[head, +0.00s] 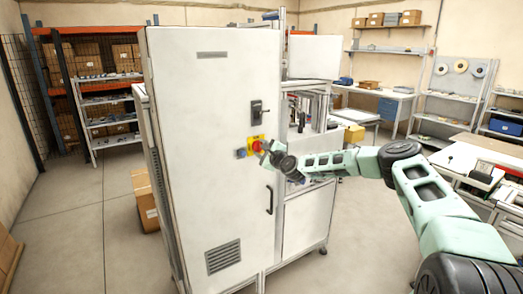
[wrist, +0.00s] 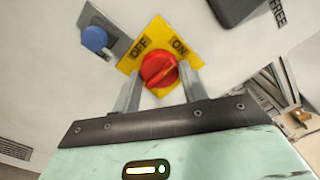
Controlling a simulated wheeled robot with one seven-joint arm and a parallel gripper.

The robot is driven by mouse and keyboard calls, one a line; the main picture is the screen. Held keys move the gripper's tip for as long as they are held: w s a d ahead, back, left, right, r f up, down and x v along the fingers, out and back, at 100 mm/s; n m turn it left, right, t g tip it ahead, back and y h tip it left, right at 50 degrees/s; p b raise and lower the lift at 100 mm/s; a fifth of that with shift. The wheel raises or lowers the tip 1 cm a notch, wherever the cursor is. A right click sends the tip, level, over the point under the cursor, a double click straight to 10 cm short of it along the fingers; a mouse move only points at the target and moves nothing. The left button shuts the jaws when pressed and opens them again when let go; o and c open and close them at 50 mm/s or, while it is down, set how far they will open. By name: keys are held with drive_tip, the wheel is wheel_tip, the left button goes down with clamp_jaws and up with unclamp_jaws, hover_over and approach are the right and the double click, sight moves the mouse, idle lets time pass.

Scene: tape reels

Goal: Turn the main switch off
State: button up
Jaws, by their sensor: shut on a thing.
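The main switch is a red rotary knob (wrist: 158,68) on a yellow plate (wrist: 130,64) marked OFF on the left and ON on the right. The knob's raised grip slants in the wrist view, its upper right end toward ON. In the head view the switch's yellow plate (head: 252,140) is on the front of a tall white cabinet (head: 205,120). My gripper (wrist: 161,80) is at the knob, one finger on each side, shut on it. In the head view my gripper (head: 266,152) partly hides the switch.
A black latch (head: 257,112) is above and a door handle (head: 270,199) below. A workbench (head: 470,155) stands at right. Open floor lies left of the cabinet.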

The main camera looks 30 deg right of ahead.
drive_tip(key=shift+f+b, duration=0.15)
drive_tip(key=shift+b, duration=0.35)
drive_tip(key=n+b, duration=0.1)
drive_tip(key=b, duration=0.1)
drive_tip(key=n+b, duration=0.2)
drive_tip(key=b, duration=0.1)
drive_tip(key=shift+f, duration=0.25)
drive_tip(key=n+b, duration=0.5)
drive_tip(key=b, duration=0.4)
drive_tip(key=shift+r, duration=0.1)
drive_tip(key=n+b, duration=0.5)
drive_tip(key=b, duration=0.1)
drive_tip(key=shift+r+n+b, duration=0.15)
drive_tip(key=shift+n+b, duration=0.15)
drive_tip(key=shift+n, duration=0.1)
drive_tip(key=shift+r+n+b, duration=0.15)
drive_tip(key=shift+n+b, duration=1.5)
drive_tip(key=shift+n, duration=0.45)
drive_tip(key=o, duration=1)
